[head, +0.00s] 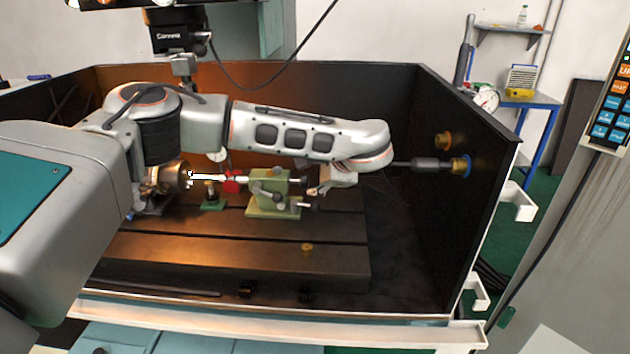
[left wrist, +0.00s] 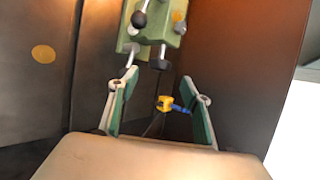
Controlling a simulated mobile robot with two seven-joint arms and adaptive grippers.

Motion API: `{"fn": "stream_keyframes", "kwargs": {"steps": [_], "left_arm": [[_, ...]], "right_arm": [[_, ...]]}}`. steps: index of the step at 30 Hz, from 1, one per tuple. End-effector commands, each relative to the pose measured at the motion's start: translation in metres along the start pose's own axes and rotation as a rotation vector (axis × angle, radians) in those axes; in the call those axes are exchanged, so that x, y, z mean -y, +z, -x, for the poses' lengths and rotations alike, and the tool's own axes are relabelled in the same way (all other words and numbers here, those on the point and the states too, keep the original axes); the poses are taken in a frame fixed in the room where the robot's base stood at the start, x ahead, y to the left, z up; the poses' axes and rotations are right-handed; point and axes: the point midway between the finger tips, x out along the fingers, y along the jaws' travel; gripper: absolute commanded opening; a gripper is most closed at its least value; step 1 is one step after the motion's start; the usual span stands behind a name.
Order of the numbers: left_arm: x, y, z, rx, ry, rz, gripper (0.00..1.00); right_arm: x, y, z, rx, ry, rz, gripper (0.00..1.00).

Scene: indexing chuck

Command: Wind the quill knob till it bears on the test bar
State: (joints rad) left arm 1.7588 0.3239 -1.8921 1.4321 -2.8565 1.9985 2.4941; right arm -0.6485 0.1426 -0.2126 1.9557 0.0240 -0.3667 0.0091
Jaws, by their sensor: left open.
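The green tailstock (head: 268,190) stands on the slotted bed. The silver test bar (head: 208,177) runs from the chuck (head: 165,178) toward it. I cannot tell whether the quill touches the bar. A dark knob (head: 305,181), apparently the quill knob, sticks out of the tailstock's right end; another dark knob (head: 318,207) is lower. My left gripper (head: 322,189) is just right of the tailstock, open and empty. In the left wrist view a dark knob (left wrist: 160,64) lies just beyond the spread fingertips; I cannot tell which knob it is. My right gripper is out of view.
Dark enclosure walls (head: 455,190) close in the right and back. A round brass piece (head: 307,247) lies on the bed (head: 230,255) in front of the tailstock. A blue and brass fitting (head: 459,166) sits on the right wall. The bed's front right is clear.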

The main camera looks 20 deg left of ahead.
Motion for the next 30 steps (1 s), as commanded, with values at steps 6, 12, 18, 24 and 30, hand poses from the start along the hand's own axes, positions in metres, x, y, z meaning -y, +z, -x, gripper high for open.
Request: {"fn": "stream_keyframes", "kwargs": {"steps": [6,12,18,24,30], "left_arm": [[-0.001,0.001,-0.033,0.004,0.005,0.000,0.48],[-0.001,0.000,-0.059,0.002,0.004,-0.001,0.48],[-0.001,0.000,-0.071,0.001,0.003,-0.002,0.48],[0.000,0.000,-0.072,0.001,0.003,-0.002,0.48],[-0.001,0.000,-0.072,0.001,0.003,-0.002,0.10]], "right_arm": [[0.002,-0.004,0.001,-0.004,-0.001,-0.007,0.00],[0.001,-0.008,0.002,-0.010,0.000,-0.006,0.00],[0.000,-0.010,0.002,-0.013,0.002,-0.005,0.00],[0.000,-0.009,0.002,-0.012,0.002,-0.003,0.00],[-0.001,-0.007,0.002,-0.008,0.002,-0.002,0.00]]}}
